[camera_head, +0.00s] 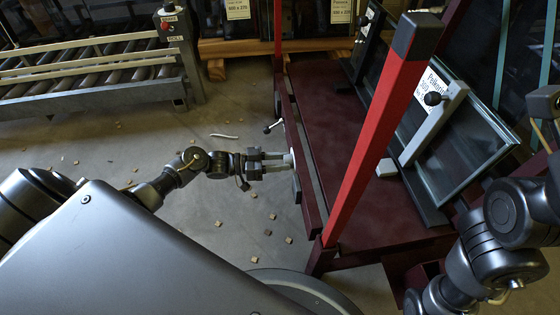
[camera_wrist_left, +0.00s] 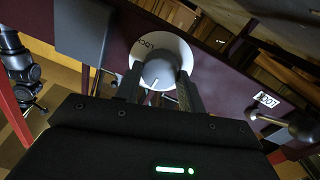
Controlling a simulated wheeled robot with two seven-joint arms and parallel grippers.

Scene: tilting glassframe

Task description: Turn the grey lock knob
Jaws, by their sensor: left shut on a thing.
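The grey lock knob (camera_wrist_left: 160,74) sits at the centre of a round white dial (camera_wrist_left: 183,51) on the side of the dark red frame (camera_head: 309,165). The dial carries small lettering at its left edge, and the knob has a white pointer line toward the bottom. My left gripper (camera_wrist_left: 160,92) is shut on the knob, one finger on each side. In the head view, my left gripper (camera_head: 286,160) reaches the frame's side from the left, and its fingers hide the knob. My right arm shows at the right edge, but its gripper fingers do not show.
A small lever with a dark ball end (camera_wrist_left: 302,126) and a white tag stand right of the dial in the wrist view. A red post (camera_head: 378,120) rises at the frame's near corner. A glass pane (camera_head: 465,150) leans on the frame. A roller conveyor (camera_head: 95,70) stands far left.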

